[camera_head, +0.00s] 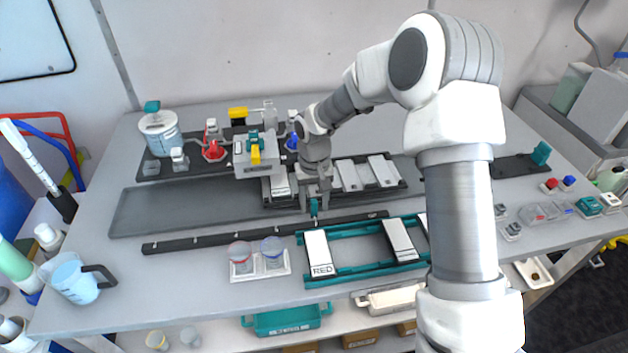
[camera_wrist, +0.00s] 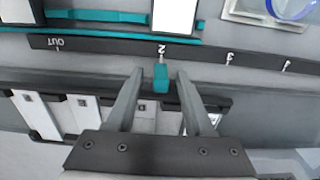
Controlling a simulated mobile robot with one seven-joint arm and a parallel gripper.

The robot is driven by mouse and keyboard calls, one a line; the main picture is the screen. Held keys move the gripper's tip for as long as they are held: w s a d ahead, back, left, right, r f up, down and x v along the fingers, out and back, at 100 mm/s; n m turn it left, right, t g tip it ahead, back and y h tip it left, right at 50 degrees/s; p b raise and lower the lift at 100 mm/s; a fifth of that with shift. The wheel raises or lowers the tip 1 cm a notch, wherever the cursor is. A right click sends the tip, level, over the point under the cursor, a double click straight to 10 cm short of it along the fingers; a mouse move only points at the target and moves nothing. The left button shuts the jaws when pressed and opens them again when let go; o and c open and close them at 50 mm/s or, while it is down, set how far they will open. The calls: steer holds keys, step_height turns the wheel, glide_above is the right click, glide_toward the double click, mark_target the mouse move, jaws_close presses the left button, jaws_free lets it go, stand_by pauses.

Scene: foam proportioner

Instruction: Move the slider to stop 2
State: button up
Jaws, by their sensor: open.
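The slider's small teal handle (camera_wrist: 161,78) stands between my two fingertips in the wrist view, with a gap visible on each side. It also shows in the head view (camera_head: 313,208), just below my gripper (camera_head: 314,192). My gripper (camera_wrist: 160,74) is open around the handle. The black stop strip (camera_wrist: 105,48) runs beside it, with white marks that appear upside down. The handle lines up with the mark 2 (camera_wrist: 161,50). OUT (camera_wrist: 60,43) lies to the left and 3 (camera_wrist: 229,57) to the right. My fingers and arm hide part of the carriage (camera_head: 353,174).
A teal rack with white plates (camera_head: 345,276) and a two-cup holder (camera_head: 259,264) lie in front of the strip. A grey box with a yellow lever (camera_head: 258,158) and a white canister (camera_head: 160,133) stand behind. The grey track (camera_head: 180,208) to the left is clear.

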step_height(320, 180, up, 17)
steer(key=shift+f, duration=0.15)
stand_by(0.5)
steer(key=s+d+r+t, duration=0.3)
steer(key=s+d+r, duration=0.65)
steer(key=s, duration=0.35)
steer(key=s+d+m+t, duration=0.2)
steer(key=s+d, duration=0.3)
steer(key=s, duration=0.8)
steer(key=shift+s+t, duration=0.2)
steer(key=shift+t, duration=0.1)
